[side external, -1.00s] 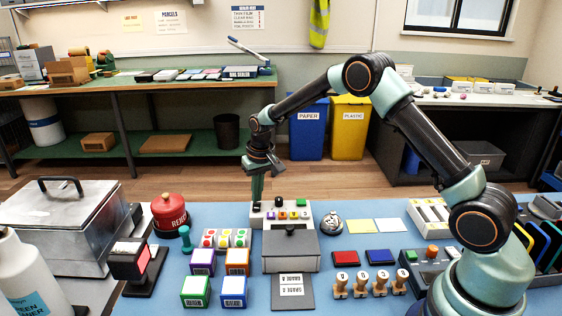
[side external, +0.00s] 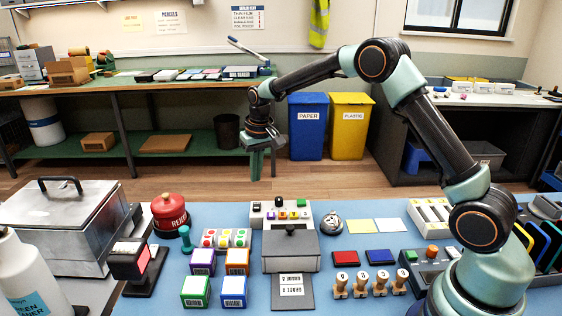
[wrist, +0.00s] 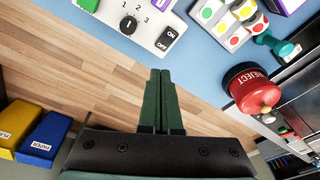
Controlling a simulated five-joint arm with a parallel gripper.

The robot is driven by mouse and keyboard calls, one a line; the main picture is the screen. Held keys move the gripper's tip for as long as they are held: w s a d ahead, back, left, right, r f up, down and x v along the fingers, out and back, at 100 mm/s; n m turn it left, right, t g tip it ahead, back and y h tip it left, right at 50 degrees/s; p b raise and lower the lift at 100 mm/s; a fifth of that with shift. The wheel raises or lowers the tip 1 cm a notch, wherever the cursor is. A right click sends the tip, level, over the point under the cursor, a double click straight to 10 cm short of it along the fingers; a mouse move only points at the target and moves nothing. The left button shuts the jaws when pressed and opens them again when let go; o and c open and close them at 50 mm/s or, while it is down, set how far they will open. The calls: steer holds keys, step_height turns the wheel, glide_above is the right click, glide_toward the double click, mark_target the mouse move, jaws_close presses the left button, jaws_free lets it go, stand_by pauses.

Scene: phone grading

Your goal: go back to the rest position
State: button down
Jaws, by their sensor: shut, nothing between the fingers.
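My gripper (side external: 256,165) hangs in the air above the far edge of the blue work table, pointing down, with its green fingers together and nothing between them. In the wrist view my gripper (wrist: 159,75) also shows its two fingers side by side, shut, over the wooden floor beyond the table edge. The grey label machine (side external: 290,248) with buttons and a dial stands below and in front of it, apart from the fingers. Its dial and ON/OFF switch (wrist: 168,42) show at the top of the wrist view.
A red REJECT button (side external: 170,215) stands left on the table (side external: 345,210). Sticker blocks (side external: 226,238), coloured boxes (side external: 195,291), ink pads (side external: 380,257) and wooden stamps (side external: 378,284) cover the front. A metal box (side external: 65,225) stands at left. The air around the gripper is clear.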

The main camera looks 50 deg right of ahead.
steer(key=shift+r, duration=0.3)
steer(key=s+a+r+n+t, duration=0.1)
steer(key=s+a+r+t, duration=0.1)
steer(key=s+r, duration=0.9)
steer(key=s+a+r+n+t, duration=0.1)
steer(key=s+n+t, duration=0.1)
steer(key=s, duration=1.2)
steer(key=shift+s+a+r, duration=0.25)
steer(key=shift+s, duration=0.1)
